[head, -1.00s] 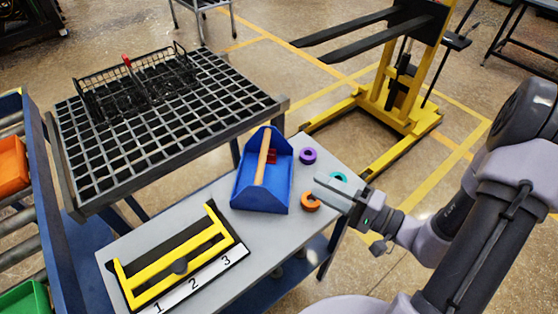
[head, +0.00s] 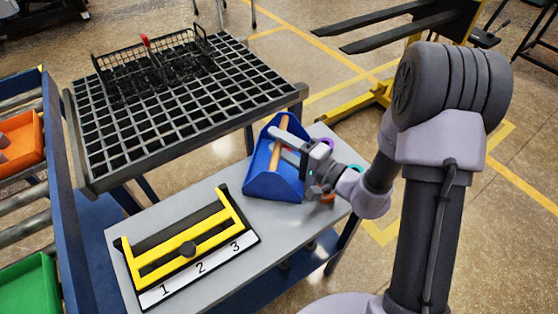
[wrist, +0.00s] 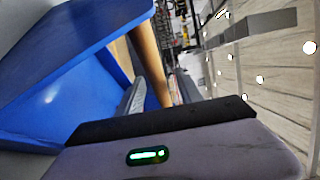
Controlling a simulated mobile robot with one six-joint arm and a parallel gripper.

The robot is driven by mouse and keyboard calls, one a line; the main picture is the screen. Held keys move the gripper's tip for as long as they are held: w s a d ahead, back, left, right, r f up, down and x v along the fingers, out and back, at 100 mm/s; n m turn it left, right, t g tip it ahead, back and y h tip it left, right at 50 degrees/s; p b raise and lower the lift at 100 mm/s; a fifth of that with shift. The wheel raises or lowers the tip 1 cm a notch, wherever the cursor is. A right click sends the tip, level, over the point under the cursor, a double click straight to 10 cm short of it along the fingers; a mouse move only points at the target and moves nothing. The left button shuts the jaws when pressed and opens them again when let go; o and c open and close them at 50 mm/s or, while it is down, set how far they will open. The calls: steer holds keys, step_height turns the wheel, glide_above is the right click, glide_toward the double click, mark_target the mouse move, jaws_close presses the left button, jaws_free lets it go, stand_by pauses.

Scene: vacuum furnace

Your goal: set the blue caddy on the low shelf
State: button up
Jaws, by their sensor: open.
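The blue caddy (head: 262,185) stands upright on the grey top of the cart. Its wooden handle bar (head: 277,150) runs along its length, and it also shows in the wrist view (wrist: 148,58). My gripper (head: 282,145) is open at the right side of the caddy, with its fingers reaching over the rim to the handle. In the wrist view the handle bar runs down toward the space between the fingers. I cannot tell whether they touch it. A low blue shelf (head: 100,232) lies under the cart top, partly hidden.
A grid-topped table (head: 185,160) with a black wire basket (head: 120,85) stands behind. A yellow-and-black numbered fixture (head: 190,245) sits left of the caddy. Coloured rings are partly hidden behind my gripper. Orange (head: 30,128) and green (head: 35,285) bins are at the left.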

jaws_close()
stand_by(1.4)
